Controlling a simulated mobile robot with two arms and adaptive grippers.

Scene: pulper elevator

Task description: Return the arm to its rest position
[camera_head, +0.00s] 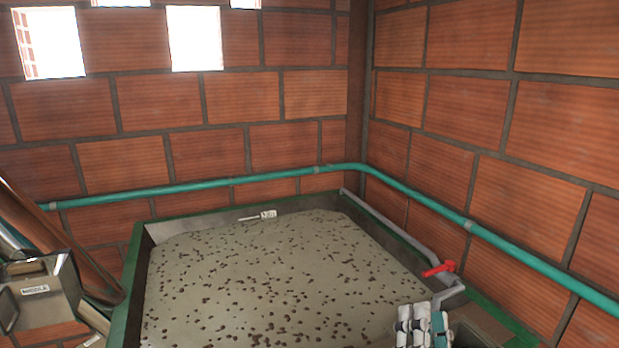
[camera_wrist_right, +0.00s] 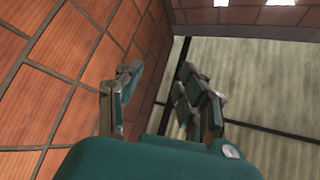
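My right gripper (camera_head: 422,322) shows at the bottom edge of the head view, right of centre, in front of the near right corner of the tank. It is white and teal, and most of my right arm is out of frame. In the right wrist view the gripper (camera_wrist_right: 162,92) has its two fingers apart, with nothing between them. My left gripper is in neither view.
A green-edged tank (camera_head: 127,290) holds cloudy liquid with dark specks. A red valve handle (camera_head: 438,269) sits on a grey pipe (camera_head: 395,228) beyond my right gripper. A metal machine (camera_head: 42,290) stands at left. A teal pipe (camera_head: 200,184) runs along brick walls.

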